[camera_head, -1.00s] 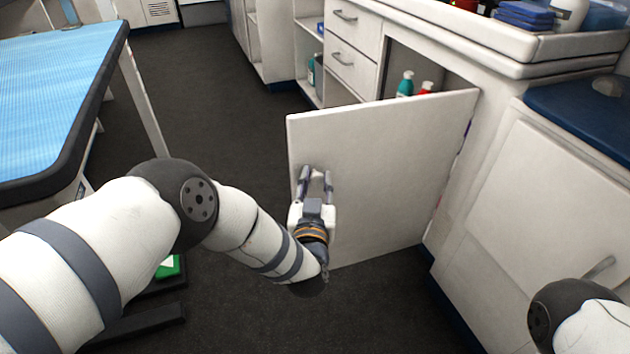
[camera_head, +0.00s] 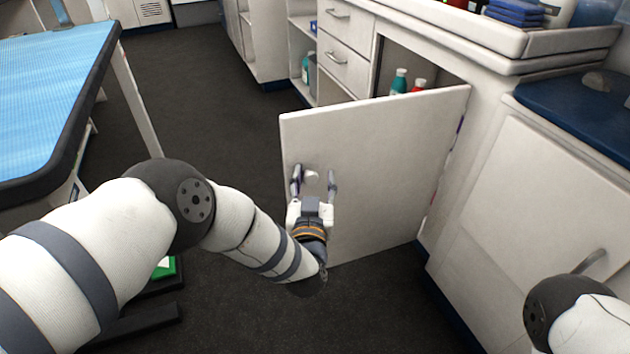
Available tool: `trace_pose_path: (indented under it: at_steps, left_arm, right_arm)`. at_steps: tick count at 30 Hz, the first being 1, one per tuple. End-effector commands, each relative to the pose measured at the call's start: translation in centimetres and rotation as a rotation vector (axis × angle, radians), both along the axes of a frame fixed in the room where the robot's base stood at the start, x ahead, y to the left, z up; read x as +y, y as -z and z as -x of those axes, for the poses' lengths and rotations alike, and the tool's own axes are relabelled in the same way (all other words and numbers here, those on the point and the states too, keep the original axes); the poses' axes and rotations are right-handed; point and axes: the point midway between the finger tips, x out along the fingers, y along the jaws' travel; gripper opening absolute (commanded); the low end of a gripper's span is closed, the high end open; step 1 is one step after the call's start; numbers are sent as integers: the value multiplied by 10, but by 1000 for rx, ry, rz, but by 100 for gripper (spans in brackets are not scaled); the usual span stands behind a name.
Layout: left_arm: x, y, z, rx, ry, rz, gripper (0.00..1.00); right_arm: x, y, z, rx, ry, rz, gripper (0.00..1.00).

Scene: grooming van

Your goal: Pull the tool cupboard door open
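The tool cupboard door (camera_head: 385,165) stands swung wide out from the white cabinet, hinged at its right edge. Behind its top edge the cupboard interior (camera_head: 437,75) shows, with a teal bottle (camera_head: 399,81) and a red-topped bottle (camera_head: 419,85). My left gripper (camera_head: 314,180) is at the door's face near its free left edge. Its two fingers are spread, one on each side of the pale metallic handle (camera_head: 312,177); I see gaps between the fingers and the handle. My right gripper is out of view; only part of my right arm shows at the lower right.
A grooming table with a blue top (camera_head: 55,95) stands at the left. Drawers (camera_head: 345,65) and open shelves lie beyond the door. A closed cabinet front (camera_head: 530,205) is at the right, under a dark blue pad (camera_head: 585,115). Dark floor (camera_head: 205,100) is clear between table and cabinets.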

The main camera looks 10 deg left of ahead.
Motion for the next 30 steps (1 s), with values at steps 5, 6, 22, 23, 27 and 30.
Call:
trace_pose_path:
  at_steps: [5,6,22,23,27,30]
  left_arm:
    - [-2,1,22,4,2,-1,46]
    - [-3,1,32,4,3,-2,46]
    - [-9,0,120,1,2,1,46]
    - [-9,0,120,0,2,1,46]
    - [-9,0,120,0,2,1,46]
    - [-9,0,120,0,2,0,46]
  right_arm:
    - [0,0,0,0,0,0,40]
    - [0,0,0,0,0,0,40]
    - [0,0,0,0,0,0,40]
    - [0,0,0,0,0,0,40]
    - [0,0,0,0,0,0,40]
    - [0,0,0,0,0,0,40]
